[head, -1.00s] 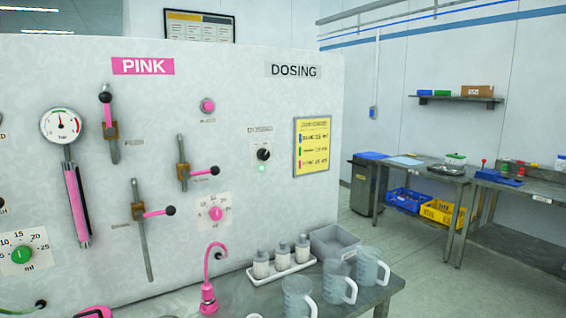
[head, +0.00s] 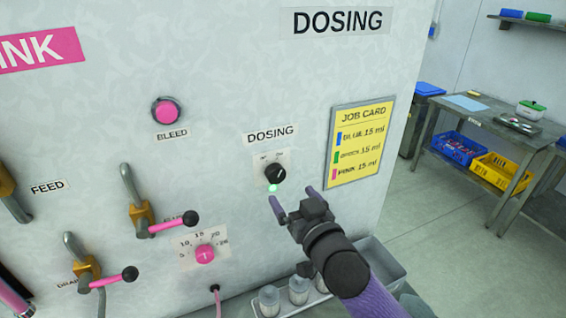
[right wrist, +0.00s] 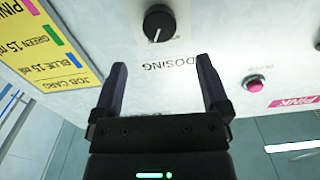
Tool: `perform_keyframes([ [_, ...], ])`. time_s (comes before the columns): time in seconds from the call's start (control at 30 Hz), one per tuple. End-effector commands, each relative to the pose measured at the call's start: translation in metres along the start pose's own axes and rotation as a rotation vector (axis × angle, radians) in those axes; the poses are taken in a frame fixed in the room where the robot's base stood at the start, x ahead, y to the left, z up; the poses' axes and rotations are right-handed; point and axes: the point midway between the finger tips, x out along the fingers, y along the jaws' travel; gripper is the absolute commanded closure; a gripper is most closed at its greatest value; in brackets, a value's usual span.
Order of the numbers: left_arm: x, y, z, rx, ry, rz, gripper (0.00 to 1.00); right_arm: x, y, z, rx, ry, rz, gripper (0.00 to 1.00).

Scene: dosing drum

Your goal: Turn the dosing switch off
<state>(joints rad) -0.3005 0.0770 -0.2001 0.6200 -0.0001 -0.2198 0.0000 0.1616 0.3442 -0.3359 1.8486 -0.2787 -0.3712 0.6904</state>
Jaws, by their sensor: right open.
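The dosing switch is a black rotary knob (head: 275,174) on a pale plate, under the DOSING label (head: 270,134) on the white panel. A small lamp (head: 273,188) below it glows green. My right gripper (head: 294,197) is open and empty, just below and right of the knob in the head view. In the right wrist view the knob (right wrist: 158,24) lies ahead, beyond the fingertips and roughly centred between them, with a white mark on its face. The gripper does not appear to touch it. My left gripper is not in view.
A yellow job card (head: 359,143) hangs right of the switch. The pink bleed button (head: 167,111), pink-handled valves (head: 174,224) and a pink dial (head: 205,254) are to the left.

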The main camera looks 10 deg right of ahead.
Motion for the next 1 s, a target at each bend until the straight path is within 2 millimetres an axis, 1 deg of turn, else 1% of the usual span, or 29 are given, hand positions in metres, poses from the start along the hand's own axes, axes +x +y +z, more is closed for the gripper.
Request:
perform_keyframes([
  [0.03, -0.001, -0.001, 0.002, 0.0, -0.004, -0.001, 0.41, 0.012, 0.0, -0.002, 0.0, 0.003, 0.001, 0.04],
  [0.1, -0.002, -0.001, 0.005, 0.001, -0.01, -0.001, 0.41, 0.03, 0.0, -0.002, -0.001, 0.002, 0.001, 0.04],
  [0.2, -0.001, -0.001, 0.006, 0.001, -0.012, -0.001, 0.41, 0.052, 0.0, -0.001, 0.0, 0.001, 0.001, 0.04],
  [0.3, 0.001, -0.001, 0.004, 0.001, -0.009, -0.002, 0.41, 0.067, 0.0, 0.001, 0.0, 0.0, 0.001, 0.04],
  [0.47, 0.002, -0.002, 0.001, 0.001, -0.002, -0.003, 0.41, 0.079, 0.0, 0.001, 0.001, -0.001, 0.001, 0.04],
  [0.7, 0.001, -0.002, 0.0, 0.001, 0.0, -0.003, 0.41, 0.08, 0.0, 0.001, 0.0, -0.002, 0.0, 0.04],
  [0.73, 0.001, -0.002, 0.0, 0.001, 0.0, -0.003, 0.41, 0.08, 0.0, 0.001, 0.0, -0.002, 0.0, 0.06],
  [0.77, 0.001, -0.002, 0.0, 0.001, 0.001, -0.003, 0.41, 0.08, 0.0, 0.001, 0.0, -0.002, 0.001, 0.12],
  [0.8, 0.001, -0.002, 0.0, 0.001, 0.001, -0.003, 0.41, 0.08, 0.0, 0.001, 0.0, -0.002, 0.001, 0.21],
  [0.87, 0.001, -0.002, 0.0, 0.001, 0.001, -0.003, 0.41, 0.08, 0.0, 0.001, 0.0, -0.002, 0.001, 0.33],
  [0.9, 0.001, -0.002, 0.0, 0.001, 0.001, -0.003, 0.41, 0.08, 0.0, 0.001, 0.0, -0.002, 0.001, 0.42],
  [0.97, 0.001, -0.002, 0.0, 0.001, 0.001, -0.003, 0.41, 0.08, 0.0, 0.001, 0.0, -0.002, 0.001, 0.55],
  [1.0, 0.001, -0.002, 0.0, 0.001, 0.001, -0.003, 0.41, 0.08, 0.0, 0.001, 0.0, -0.002, 0.001, 0.63],
])
